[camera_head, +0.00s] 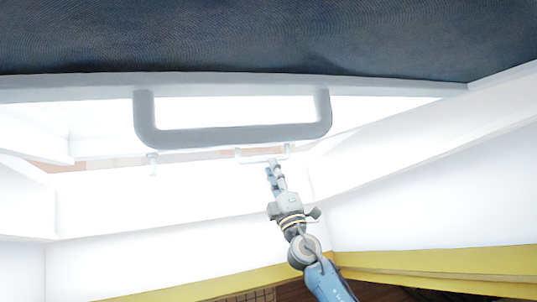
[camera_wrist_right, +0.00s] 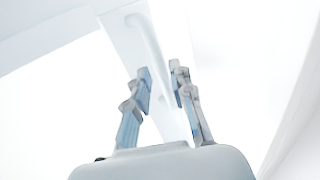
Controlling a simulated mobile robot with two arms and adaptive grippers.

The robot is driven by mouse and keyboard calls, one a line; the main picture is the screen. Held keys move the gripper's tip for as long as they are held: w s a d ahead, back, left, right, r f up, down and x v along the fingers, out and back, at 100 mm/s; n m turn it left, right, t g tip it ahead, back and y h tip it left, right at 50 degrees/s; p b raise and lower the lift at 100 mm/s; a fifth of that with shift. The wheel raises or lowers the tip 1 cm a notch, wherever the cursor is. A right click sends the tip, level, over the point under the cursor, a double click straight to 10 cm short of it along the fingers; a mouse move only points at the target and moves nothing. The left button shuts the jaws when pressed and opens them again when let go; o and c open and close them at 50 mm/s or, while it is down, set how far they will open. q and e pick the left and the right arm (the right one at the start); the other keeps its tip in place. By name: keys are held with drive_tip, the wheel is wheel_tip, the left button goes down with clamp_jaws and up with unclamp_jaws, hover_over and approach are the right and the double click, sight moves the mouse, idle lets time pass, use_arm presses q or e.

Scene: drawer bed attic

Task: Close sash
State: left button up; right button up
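The sash appears as a white-framed panel with a dark blue textured face (camera_head: 250,35) across the top of the head view. A thick grey handle (camera_head: 235,135) hangs from its near edge. A smaller white handle (camera_head: 262,160) shows just below it. My right gripper (camera_head: 272,165) reaches up from below, its fingertips at the small handle. In the right wrist view, the fingers of my right gripper (camera_wrist_right: 159,72) are apart, with a curved white handle (camera_wrist_right: 148,45) on a white bar (camera_wrist_right: 118,38) running between them. I cannot tell whether they touch it. My left gripper is not in view.
Bright white sloping surrounds (camera_head: 430,190) stand on the right, with more white framing on the left. A yellow edge (camera_head: 440,262) runs along the bottom. A small white fitting (camera_head: 152,160) sits left of the small handle. Strong light washes out much detail.

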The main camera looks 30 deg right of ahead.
drive_tip(key=shift+x, duration=2.25)
drive_tip(key=shift+c, duration=0.2)
clamp_jaws()
